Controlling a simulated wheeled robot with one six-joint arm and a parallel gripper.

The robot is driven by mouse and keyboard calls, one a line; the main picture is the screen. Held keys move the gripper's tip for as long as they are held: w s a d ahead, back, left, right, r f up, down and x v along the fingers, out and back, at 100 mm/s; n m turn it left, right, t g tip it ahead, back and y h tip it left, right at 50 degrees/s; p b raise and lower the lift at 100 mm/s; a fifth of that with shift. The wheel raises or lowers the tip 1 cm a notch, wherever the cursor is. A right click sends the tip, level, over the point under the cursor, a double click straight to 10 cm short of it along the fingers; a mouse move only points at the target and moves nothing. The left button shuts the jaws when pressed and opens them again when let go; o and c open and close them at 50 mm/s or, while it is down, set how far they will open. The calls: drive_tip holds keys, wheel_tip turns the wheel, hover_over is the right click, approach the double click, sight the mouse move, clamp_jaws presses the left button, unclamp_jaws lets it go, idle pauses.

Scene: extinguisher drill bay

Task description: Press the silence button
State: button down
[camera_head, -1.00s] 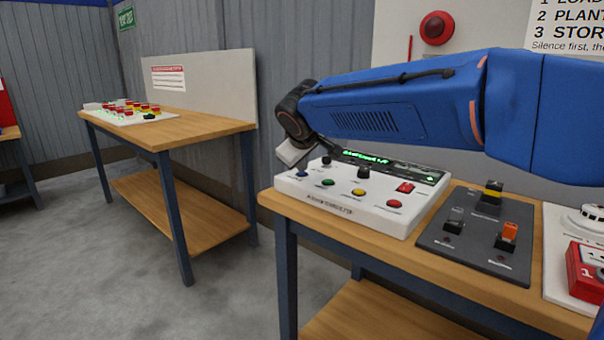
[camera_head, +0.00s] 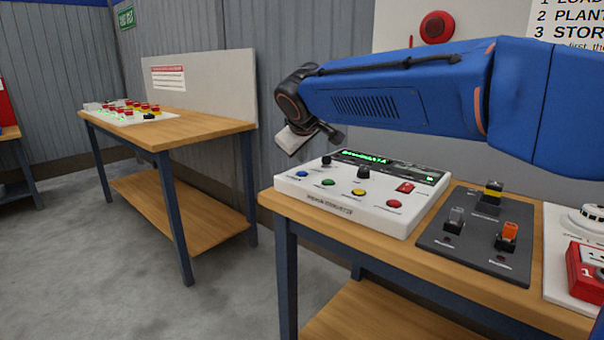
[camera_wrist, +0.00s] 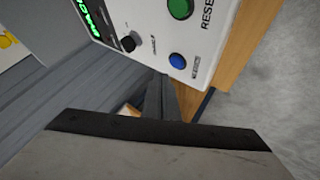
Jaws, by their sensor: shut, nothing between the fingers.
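The white control panel (camera_head: 330,208) stands on the near table with a lit green display (camera_head: 365,158). Its buttons are blue (camera_head: 303,174), green (camera_head: 327,182), yellow (camera_head: 359,192) and red (camera_head: 394,203), with two black knobs behind. In the wrist view the blue button (camera_wrist: 178,61) lies near my fingertips, and the green button (camera_wrist: 180,8) carries a label beginning "RESE". The label by the blue button is too small to read surely. My gripper (camera_head: 336,136) is shut and empty, above the panel's back left part, apart from it. Its fingers also show in the wrist view (camera_wrist: 161,82).
A dark switch board (camera_head: 470,240) stands right of the panel, with a red box (camera_head: 585,270) beyond it. A red round alarm (camera_head: 437,28) is on the wall behind. Another table (camera_head: 190,128) stands at the left, with open floor between.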

sight(302, 176)
wheel_tip(302, 176, up, 4)
drive_tip(key=shift+f, duration=0.1)
idle(0.4)
idle(0.5)
